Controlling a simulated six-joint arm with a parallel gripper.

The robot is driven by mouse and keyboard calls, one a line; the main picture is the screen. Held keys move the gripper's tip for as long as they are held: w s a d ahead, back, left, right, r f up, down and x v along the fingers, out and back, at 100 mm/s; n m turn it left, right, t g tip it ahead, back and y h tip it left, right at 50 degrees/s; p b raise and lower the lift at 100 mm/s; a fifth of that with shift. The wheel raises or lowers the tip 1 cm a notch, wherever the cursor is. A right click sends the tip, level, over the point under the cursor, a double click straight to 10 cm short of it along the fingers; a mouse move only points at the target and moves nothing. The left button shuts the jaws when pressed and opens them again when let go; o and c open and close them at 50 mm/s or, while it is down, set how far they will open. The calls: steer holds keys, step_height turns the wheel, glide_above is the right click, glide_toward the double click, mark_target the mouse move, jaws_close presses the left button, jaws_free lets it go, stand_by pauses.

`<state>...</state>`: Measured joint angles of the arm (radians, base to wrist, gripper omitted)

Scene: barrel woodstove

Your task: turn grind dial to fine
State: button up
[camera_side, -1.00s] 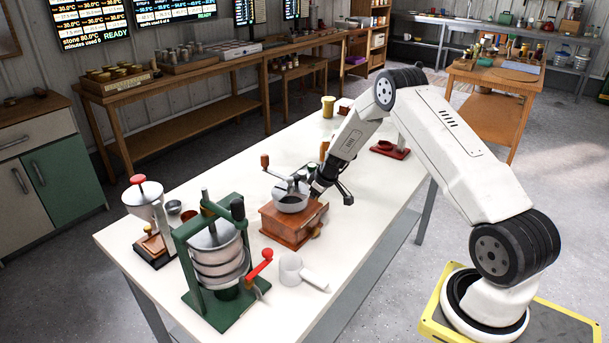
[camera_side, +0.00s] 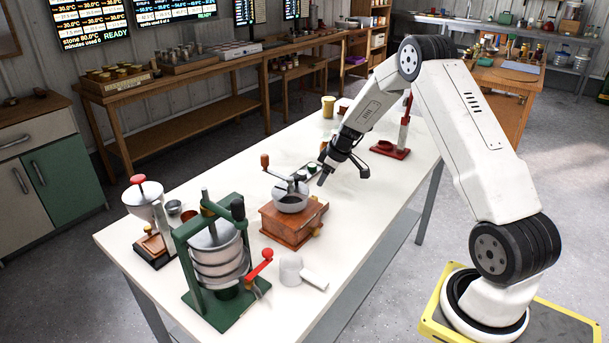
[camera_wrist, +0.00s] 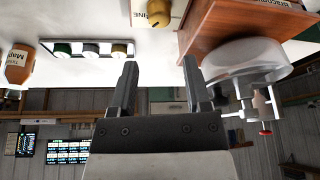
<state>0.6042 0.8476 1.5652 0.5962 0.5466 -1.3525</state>
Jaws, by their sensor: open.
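The wooden box grinder (camera_side: 293,222) with a metal bowl and a crank on top stands on the white table. It also shows upside down in the wrist view, with its wooden body (camera_wrist: 215,28) and clear-looking grey bowl (camera_wrist: 245,65). A brass knob (camera_wrist: 158,12), which looks like the grind dial, shows at the top edge of the wrist view beside a partly cut-off "FINE" label. Its pointer setting cannot be read. My gripper (camera_side: 322,180) is open and empty, just above and right of the grinder, apart from it. Its two fingers (camera_wrist: 158,82) show in the wrist view.
A green press (camera_side: 217,260) with a red handle stands at the table's front left. A white cup (camera_side: 290,270) lies nearby. A red-based stand (camera_side: 390,151) is behind my gripper. The table right of the grinder is mostly clear.

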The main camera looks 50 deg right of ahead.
step_height(320, 180, up, 14)
steer(key=s+a+m, duration=0.1)
steer(key=s+a, duration=0.2)
steer(key=a, duration=0.5)
steer(key=s+a+r+g, duration=0.1)
steer(key=s+a, duration=0.3)
steer(key=a, duration=0.5)
steer(key=shift+s+r+m+h, duration=0.15)
steer(key=shift+s+m+h, duration=0.15)
steer(key=shift+m, duration=0.1)
steer(key=shift+a, duration=0.1)
